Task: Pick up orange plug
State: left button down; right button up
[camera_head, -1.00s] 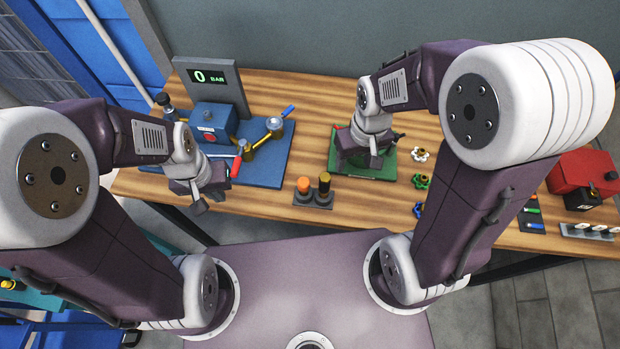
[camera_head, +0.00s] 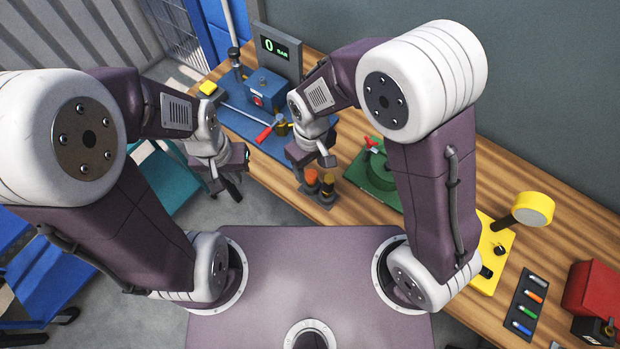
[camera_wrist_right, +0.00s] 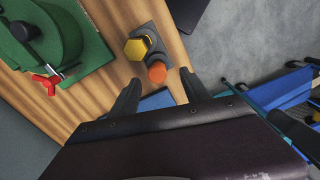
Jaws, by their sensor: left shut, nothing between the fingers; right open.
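The orange plug (camera_head: 312,178) stands in a small dark holder (camera_head: 322,200) near the front edge of the wooden bench. A yellow-topped plug (camera_head: 328,178) stands beside it in the same holder. My right gripper (camera_head: 314,169) is open and close to the plugs, with nothing in it. In the right wrist view the orange plug (camera_wrist_right: 157,73) lies between and just beyond the fingertips (camera_wrist_right: 160,88), apart from both. The yellow-topped plug (camera_wrist_right: 136,48) is farther up and left. My left gripper (camera_head: 226,187) is shut and empty, off the bench's front edge at left.
A blue pump unit (camera_head: 268,90) with a red-handled lever stands behind the plugs. A green base (camera_head: 372,185) with a red handle is to their right. A yellow fixture (camera_head: 495,250), marker tray (camera_head: 528,305) and red box (camera_head: 592,292) lie farther right.

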aim_at(311, 174)
jog(key=shift+s+d+f, duration=0.1)
jog(key=shift+d+f, duration=0.2)
jog(key=shift+f, duration=0.25)
jog(key=shift+s+d+f, duration=0.1)
jog(key=shift+d+f, duration=0.15)
jog(key=shift+f, duration=0.3)
jog(key=shift+w+a+f, duration=0.15)
jog(key=shift+f, duration=0.25)
jog(key=f, duration=0.1)
jog(key=f+p, duration=0.1)
jog(key=f, duration=0.2)
jog(key=shift+w+a, duration=0.25)
jog(key=shift+d+f, duration=0.1)
jog(key=shift+f, duration=0.25)
pick_arm(q)
jog(key=shift+d+r, duration=0.3)
jog(key=shift+r, duration=0.55)
pick_arm(e)
grip_shut()
